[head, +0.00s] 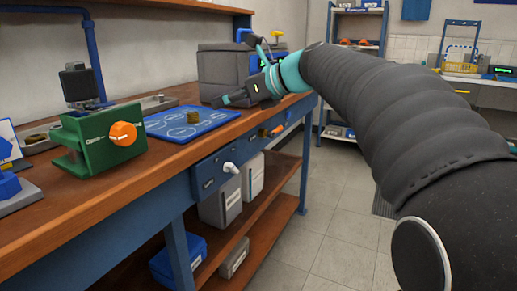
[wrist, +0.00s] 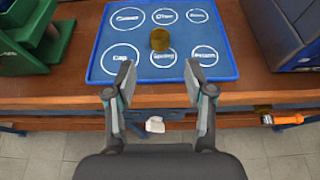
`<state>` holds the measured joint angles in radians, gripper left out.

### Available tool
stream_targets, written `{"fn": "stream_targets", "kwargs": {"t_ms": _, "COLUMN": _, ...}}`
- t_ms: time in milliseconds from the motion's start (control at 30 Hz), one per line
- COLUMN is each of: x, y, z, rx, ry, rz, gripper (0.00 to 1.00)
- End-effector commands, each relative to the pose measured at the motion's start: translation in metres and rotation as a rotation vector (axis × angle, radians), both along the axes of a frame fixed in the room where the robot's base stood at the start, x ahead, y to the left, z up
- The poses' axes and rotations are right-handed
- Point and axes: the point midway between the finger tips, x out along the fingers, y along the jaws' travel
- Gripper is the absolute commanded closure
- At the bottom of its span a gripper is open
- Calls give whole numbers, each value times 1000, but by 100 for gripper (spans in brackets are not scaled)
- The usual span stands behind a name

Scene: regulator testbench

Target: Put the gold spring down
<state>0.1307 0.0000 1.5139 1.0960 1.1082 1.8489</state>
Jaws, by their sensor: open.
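The gold spring (wrist: 160,39) stands on the blue mat (wrist: 221,64), near the middle, just above the circle labelled "Spring" and partly over its upper edge. It also shows in the head view (head: 193,117) as a small gold cylinder on the mat (head: 160,131). My gripper (wrist: 158,82) is open and empty, its two fingers apart at the mat's near edge, with the spring beyond the fingertips. In the head view my gripper (head: 222,101) is above the bench, to the right of the spring. The mat has several white labelled circles, with no other part on them.
A green fixture with an orange knob (head: 122,135) stands left of the mat. A grey box (head: 222,72) stands behind my gripper. The wooden bench's front edge (wrist: 60,103) is close, with a white handle (wrist: 154,125) below it.

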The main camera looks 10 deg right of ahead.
Motion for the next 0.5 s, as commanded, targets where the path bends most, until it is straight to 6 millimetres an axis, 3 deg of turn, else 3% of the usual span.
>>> {"fn": "stream_targets", "kwargs": {"t_ms": 167, "x": -2, "y": 0, "z": -1, "rx": -7, "ry": -4, "rz": 2, "gripper": 46}}
{"fn": "stream_targets", "kwargs": {"t_ms": 267, "x": -12, "y": 0, "z": -9, "rx": -74, "ry": -38, "rz": 22, "gripper": 46}}
{"fn": "stream_targets", "kwargs": {"t_ms": 367, "x": -37, "y": -1, "z": -29, "rx": -234, "ry": -116, "rz": 79, "gripper": 46}}
{"fn": "stream_targets", "kwargs": {"t_ms": 500, "x": -90, "y": -11, "z": -76, "rx": -572, "ry": -272, "rz": 238, "gripper": 46}}
